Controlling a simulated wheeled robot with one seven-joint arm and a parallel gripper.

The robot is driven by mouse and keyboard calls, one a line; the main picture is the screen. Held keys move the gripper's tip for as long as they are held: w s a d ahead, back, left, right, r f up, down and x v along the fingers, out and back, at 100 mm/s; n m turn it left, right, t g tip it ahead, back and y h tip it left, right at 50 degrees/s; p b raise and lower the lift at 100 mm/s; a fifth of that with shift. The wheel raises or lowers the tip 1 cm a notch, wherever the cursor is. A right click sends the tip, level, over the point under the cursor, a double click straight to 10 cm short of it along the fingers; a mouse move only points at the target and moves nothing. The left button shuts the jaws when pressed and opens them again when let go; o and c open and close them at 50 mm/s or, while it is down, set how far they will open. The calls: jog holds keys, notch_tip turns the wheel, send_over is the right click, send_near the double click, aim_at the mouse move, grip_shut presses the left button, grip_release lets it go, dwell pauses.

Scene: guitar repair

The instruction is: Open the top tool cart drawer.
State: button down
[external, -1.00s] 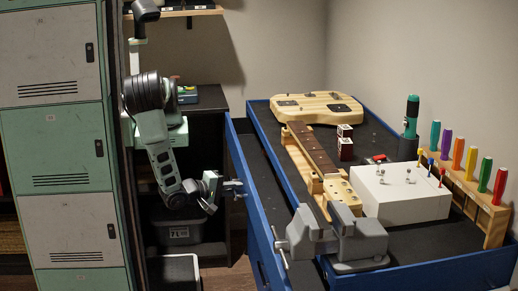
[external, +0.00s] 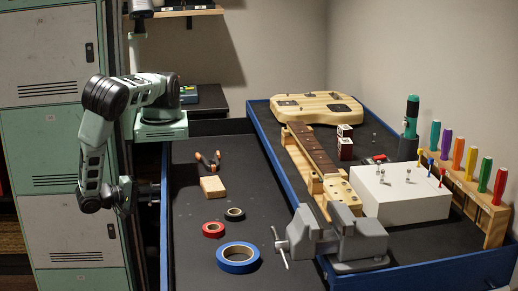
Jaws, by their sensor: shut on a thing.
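The top drawer of the blue tool cart is pulled far out to the left; its dark lined floor (external: 195,235) shows in the external view. Its blue front edge (external: 164,225) stands beside my gripper (external: 152,192). My gripper is shut at the outer side of this drawer front, at about the middle of its length. The handle itself is hidden from this side, so the exact grip on it does not show.
The drawer holds pliers (external: 208,160), a wooden block (external: 213,187), red tape (external: 213,230), black tape (external: 235,213) and blue tape (external: 238,257). A grey vise (external: 350,238), a guitar neck (external: 312,148) and a white box (external: 400,193) stand on the cart top. Lockers (external: 60,150) stand close at left.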

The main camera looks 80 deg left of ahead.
jog(key=shift+s+d, duration=0.1)
jog(key=shift+s, duration=1.5)
jog(key=c, duration=1.8)
grip_release()
jog(key=shift+o, duration=0.2)
jog(key=b+v, duration=0.3)
jog(key=v, duration=0.9)
jog(key=shift+w+r, duration=0.1)
jog(key=shift+r, duration=0.05)
